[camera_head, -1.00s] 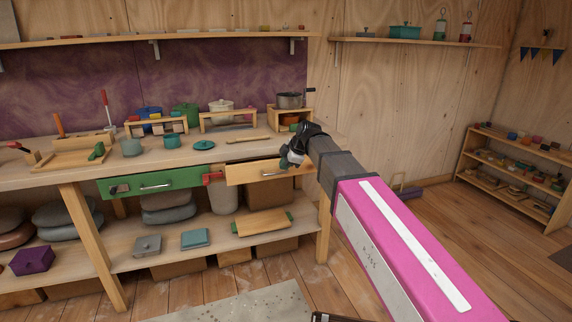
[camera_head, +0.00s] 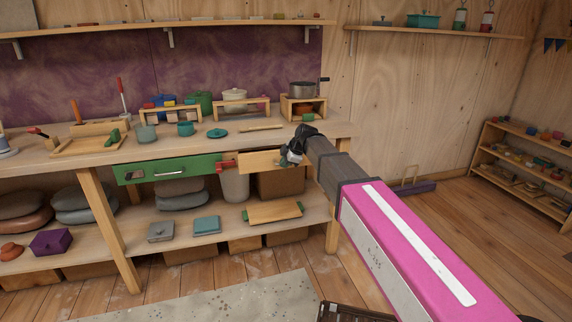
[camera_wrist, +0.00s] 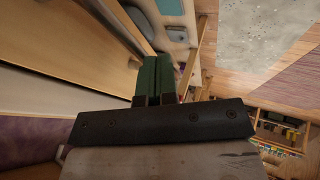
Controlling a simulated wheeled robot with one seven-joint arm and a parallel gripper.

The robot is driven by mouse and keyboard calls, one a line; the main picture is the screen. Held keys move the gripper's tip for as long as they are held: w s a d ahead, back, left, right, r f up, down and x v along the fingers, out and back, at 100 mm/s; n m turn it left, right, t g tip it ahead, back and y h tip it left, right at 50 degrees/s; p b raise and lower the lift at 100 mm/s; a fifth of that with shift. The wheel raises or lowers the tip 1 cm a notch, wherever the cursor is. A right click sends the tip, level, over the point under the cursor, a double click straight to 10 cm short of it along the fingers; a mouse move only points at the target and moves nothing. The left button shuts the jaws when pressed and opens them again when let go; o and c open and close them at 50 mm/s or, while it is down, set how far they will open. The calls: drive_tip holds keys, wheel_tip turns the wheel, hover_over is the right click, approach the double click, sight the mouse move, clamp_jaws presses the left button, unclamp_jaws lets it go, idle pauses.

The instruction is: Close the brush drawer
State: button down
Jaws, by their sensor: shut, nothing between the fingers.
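The workbench has two drawer fronts side by side: a green one (camera_head: 185,169) with a pale bar handle and a plain wooden one (camera_head: 260,162) to its right. No brushes show, so I cannot tell from contents which is the brush drawer. My gripper (camera_head: 291,158) is at the right part of the wooden front and hides its handle; I cannot tell whether they touch. In the wrist view my green fingers (camera_wrist: 155,78) are together and empty, beside a pale wooden panel (camera_wrist: 65,60). How far the wooden drawer stands out is unclear.
The bench top (camera_head: 165,150) holds pots, small racks and tools. Its lower shelf (camera_head: 190,232) holds stones, boxes and a board. A bench leg (camera_head: 108,230) stands left of the drawers. Open floor and a grey mat (camera_head: 240,305) lie in front.

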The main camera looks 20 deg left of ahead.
sight(279, 160)
drive_tip(key=shift+w+a, duration=0.4)
drive_tip(key=shift+w, duration=0.3)
drive_tip(key=shift+w+a, duration=0.45)
drive_tip(key=shift+w, duration=0.2)
drive_tip(key=shift+w+a, duration=0.4)
drive_tip(key=shift+w, duration=0.4)
